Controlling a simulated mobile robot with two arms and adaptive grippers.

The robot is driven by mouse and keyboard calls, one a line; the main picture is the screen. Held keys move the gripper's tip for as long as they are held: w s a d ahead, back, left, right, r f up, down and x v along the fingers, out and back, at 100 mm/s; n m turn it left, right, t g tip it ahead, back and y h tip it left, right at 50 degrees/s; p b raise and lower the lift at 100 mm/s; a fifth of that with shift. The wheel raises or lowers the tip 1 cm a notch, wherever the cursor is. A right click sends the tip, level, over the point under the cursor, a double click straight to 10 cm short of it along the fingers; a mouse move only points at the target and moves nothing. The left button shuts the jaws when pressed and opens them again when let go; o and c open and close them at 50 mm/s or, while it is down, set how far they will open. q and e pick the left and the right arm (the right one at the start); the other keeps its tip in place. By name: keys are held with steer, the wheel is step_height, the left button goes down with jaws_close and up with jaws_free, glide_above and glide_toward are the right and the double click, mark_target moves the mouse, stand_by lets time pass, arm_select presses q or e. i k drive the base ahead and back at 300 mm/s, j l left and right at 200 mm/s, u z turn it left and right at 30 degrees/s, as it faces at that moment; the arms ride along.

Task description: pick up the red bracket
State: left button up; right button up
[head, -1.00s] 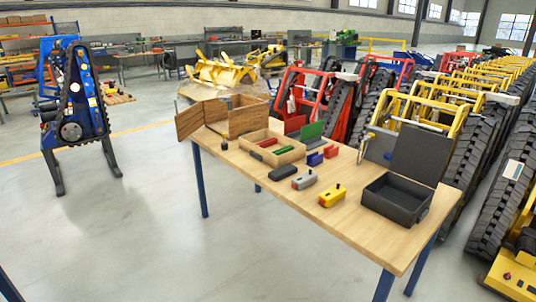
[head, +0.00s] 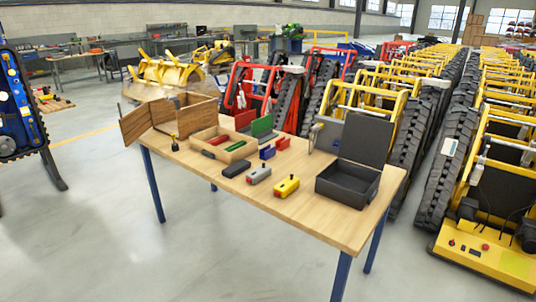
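A small red block-like piece (head: 282,143), which looks like the red bracket, sits on the wooden table (head: 310,225), just behind and right of a similar blue piece (head: 267,153). It is too small to make out its exact shape. Another red piece (head: 218,140) lies in the shallow wooden tray (head: 222,155), and a red upright panel (head: 243,120) stands behind it. Neither of my grippers is in view.
On the table are a dark grey piece (head: 236,169), a light grey box (head: 258,175), a yellow box (head: 286,186), an open black case (head: 345,190) and an open wooden box (head: 186,108). Tracked yellow carriers (head: 490,200) stand right. Floor in front is clear.

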mark_target(283, 143)
steer(key=i+j+z, duration=0.1)
steer(key=j, duration=0.25)
steer(key=i+j, duration=0.25)
steer(key=i+j+z, duration=0.15)
steer(key=j, duration=0.25)
steer(key=i+j+z, duration=0.1)
steer(key=j, duration=0.25)
steer(key=i+j, duration=0.25)
steer(key=j, duration=0.15)
steer(key=i+j+z, duration=0.15)
steer(key=j, duration=0.2)
steer(key=i+j+z, duration=0.1)
steer(key=j, duration=0.3)
steer(key=i+j, duration=0.15)
steer(key=j, duration=0.25)
steer(key=z, duration=0.05)
